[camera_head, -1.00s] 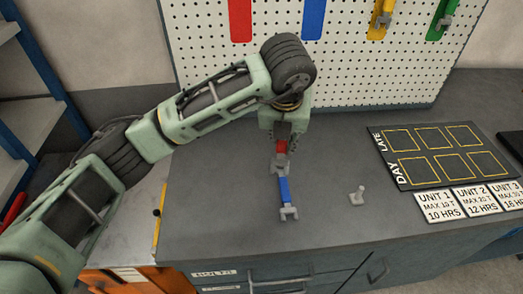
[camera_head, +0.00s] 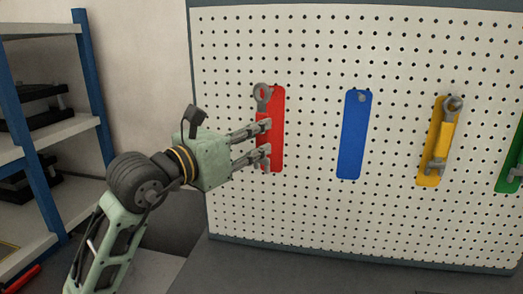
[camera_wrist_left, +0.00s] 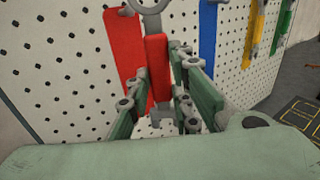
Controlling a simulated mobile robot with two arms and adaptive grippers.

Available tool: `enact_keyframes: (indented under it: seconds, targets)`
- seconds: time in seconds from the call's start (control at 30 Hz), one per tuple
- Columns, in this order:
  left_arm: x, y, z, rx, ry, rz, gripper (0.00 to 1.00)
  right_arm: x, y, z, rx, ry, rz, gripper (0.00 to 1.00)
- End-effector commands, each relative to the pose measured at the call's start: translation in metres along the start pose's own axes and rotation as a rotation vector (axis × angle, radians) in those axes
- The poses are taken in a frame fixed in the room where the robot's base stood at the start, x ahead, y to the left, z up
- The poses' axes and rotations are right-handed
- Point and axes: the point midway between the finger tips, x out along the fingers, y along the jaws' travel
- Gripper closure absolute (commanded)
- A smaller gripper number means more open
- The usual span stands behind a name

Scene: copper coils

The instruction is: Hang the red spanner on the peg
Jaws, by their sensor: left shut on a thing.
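The red spanner (camera_head: 262,97) is upright, ring end up, in front of the red strip (camera_head: 277,118) on the pegboard. Its grey ring overlaps the strip's upper left edge in the head view. My left gripper (camera_head: 266,143) comes in from the left and is shut on the spanner's red handle. In the left wrist view the red handle (camera_wrist_left: 158,65) stands between the fingers, beside the red strip (camera_wrist_left: 125,50). My right gripper is not in view.
The white pegboard (camera_head: 320,60) also bears a blue strip (camera_head: 352,135) with a small peg at its top and no tool. A yellow spanner (camera_head: 444,138) hangs on the yellow strip. A green strip (camera_head: 513,165) is at the right edge. Shelves (camera_head: 45,130) stand at left.

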Motion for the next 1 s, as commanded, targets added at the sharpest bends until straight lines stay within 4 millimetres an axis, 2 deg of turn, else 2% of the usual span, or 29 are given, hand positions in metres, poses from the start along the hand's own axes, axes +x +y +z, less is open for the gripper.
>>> enact_keyframes:
  seconds: [1.0]
  targets:
    - [0.053,0.029,-0.005,-0.001,0.002,-0.001,1.0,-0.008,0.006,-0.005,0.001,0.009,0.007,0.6]
